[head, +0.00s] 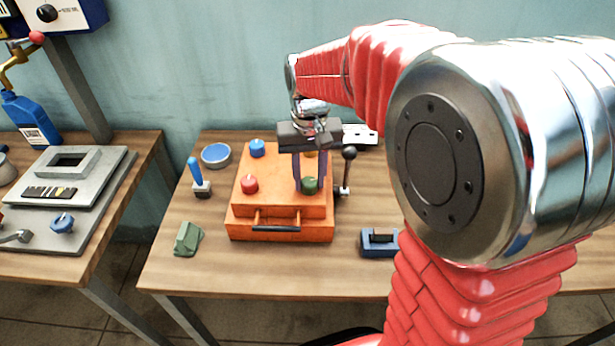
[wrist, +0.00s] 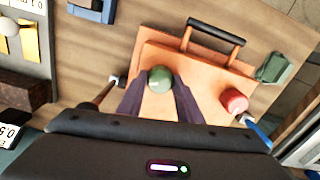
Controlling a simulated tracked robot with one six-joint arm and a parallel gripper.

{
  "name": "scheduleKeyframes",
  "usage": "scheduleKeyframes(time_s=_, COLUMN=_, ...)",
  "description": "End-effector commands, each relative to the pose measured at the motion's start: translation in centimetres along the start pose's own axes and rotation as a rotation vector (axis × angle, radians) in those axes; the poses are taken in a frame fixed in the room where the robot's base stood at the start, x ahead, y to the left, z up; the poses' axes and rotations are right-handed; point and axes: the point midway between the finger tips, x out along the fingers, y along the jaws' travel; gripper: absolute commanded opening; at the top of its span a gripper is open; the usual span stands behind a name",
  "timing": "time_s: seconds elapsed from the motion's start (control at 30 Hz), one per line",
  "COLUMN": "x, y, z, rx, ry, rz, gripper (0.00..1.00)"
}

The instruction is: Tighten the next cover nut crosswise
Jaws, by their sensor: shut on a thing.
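The orange box (head: 285,212) stands on the wooden table with its cover on and a dark handle at the front. On the cover sit a green nut (head: 310,185) at front right, a red nut (head: 249,184) at front left and a blue nut (head: 257,148) at back left. A yellowish nut (head: 309,153) at back right is mostly hidden behind my gripper. My gripper (head: 306,187) points down and is shut on the green nut. The wrist view shows the green nut (wrist: 160,79) between the two fingers, with the red nut (wrist: 234,100) to the right.
A lever with a dark knob (head: 349,154) stands close right of the box. A blue-handled tool (head: 195,173), a blue bowl (head: 216,154) and a green block (head: 188,239) lie left. A dark blue block (head: 379,242) lies front right. The front table strip is clear.

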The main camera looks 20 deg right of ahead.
Motion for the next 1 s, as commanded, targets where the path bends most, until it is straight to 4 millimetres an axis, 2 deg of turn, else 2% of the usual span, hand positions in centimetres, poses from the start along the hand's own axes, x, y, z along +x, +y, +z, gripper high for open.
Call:
scheduleKeyframes(time_s=0.6, x=-0.17, y=-0.04, z=-0.23, rx=0.583, ry=0.007, rz=-0.004, gripper=0.1)
scheduleKeyframes(time_s=1.0, x=-0.18, y=-0.08, z=-0.25, rx=0.844, ry=0.007, rz=-0.006, gripper=0.1)
